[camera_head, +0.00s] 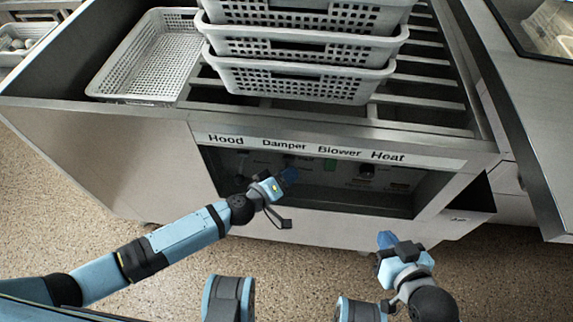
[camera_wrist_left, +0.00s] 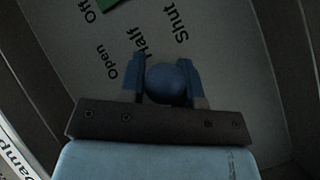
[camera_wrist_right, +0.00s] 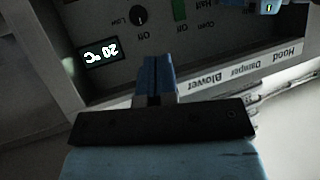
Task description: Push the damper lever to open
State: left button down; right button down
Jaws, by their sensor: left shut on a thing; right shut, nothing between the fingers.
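The control panel (camera_head: 330,180) is recessed in the front of the metal counter, under a strip labelled Hood, Damper, Blower, Heat (camera_head: 330,151). My left gripper (camera_head: 288,175) reaches into the recess below the Damper label. In the left wrist view, its blue fingers are shut around the round blue knob of the damper lever (camera_wrist_left: 167,84). The words Open, Half and Shut are printed beyond the knob; the lever's shaft is hidden, so I cannot tell its exact position. My right gripper (camera_head: 387,239) is shut and empty, in front of the counter, lower right of the panel.
A black dial (camera_wrist_right: 138,15) and a lit temperature display (camera_wrist_right: 102,52) show in the right wrist view. Stacked perforated baskets (camera_head: 300,80) and one separate basket (camera_head: 150,60) are on the counter.

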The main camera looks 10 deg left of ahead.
pick_arm(q)
jog(key=shift+r+p, duration=0.65)
jog(key=shift+p, duration=0.2)
jog(key=p, duration=0.2)
jog(key=g+p, duration=0.1)
jog(key=p, duration=0.2)
jog(key=shift+s+r+n+y, duration=0.1)
jog(key=shift+r+n+y, duration=0.1)
jog(key=shift+n+y, duration=0.1)
jog(key=g+p, duration=0.1)
jog(key=p, duration=0.5)
jog(key=shift+r+n, duration=0.2)
jog(key=shift+n, duration=0.2)
jog(key=g+p, duration=0.1)
jog(key=p, duration=0.3)
jog(key=shift+f+y, duration=0.1)
jog(key=shift+y, duration=0.3)
jog(key=shift+n, duration=0.3)
pick_arm(e)
notch_tip(320, 180, up, 7)
jog(key=s+d+g+h, duration=0.1)
jog(key=d, duration=0.1)
pick_arm(q)
jog(key=shift+f, duration=0.1)
pick_arm(e)
jog(key=shift+s, duration=0.15)
